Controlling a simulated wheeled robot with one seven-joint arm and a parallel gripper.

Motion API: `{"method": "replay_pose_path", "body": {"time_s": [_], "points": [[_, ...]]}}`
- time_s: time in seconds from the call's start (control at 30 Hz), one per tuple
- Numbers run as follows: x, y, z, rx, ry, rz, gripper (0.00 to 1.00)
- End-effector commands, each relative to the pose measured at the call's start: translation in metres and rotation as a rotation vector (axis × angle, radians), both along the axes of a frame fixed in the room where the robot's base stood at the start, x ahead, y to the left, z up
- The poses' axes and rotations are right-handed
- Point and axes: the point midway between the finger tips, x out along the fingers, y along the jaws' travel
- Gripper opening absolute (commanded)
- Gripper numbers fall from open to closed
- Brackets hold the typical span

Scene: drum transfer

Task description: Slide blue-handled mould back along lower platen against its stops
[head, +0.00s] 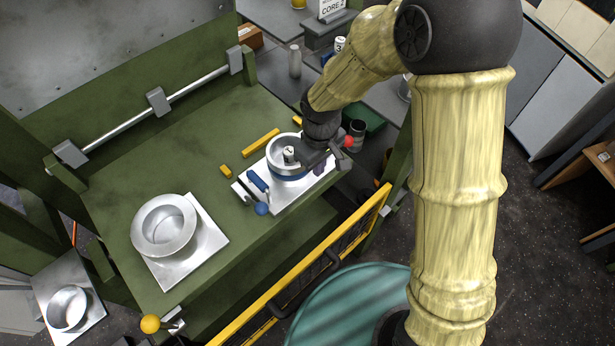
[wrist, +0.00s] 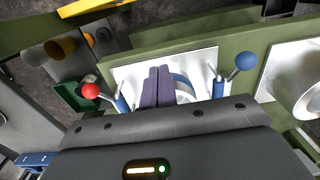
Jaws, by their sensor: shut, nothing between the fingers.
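The blue-handled mould (head: 245,190) is a bright square plate with a round ring, a blue band and blue handles, sitting on the green lower platen (head: 200,130). One handle lever ends in a blue ball (head: 262,208), the other in a red ball (wrist: 91,91). Yellow stops (head: 260,142) lie on the platen just behind and beside the mould; whether the plate touches them I cannot tell. My gripper (head: 319,168) is at the mould's right side. In the wrist view its purple fingers (wrist: 158,82) are shut and empty, in front of the ring between the handles; contact is unclear.
A second mould (head: 165,226) with a plain metal ring sits on the platen at front left. A yellow guard rail (head: 310,270) runs along the front. A rod with grey blocks (head: 158,102) spans the back. Grey tables (head: 375,85) stand beyond at the right.

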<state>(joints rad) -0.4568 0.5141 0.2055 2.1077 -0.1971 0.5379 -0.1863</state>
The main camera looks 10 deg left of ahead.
Motion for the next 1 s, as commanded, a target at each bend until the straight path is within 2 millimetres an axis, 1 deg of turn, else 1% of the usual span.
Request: {"method": "replay_pose_path", "body": {"time_s": [0.17,0.27,0.37,0.7,0.87,1.0], "points": [[0.0,-0.001,-0.002,0.0,0.0,-0.002,0.0],[0.0,-0.001,-0.01,-0.002,0.002,-0.003,0.0],[-0.001,-0.001,-0.022,-0.002,0.004,-0.002,0.0],[-0.001,-0.001,-0.077,-0.002,0.004,-0.001,0.0],[-0.001,-0.001,-0.102,-0.003,0.003,-0.002,0.0],[0.012,0.017,-0.098,0.0,-0.001,-0.003,0.0]]}}
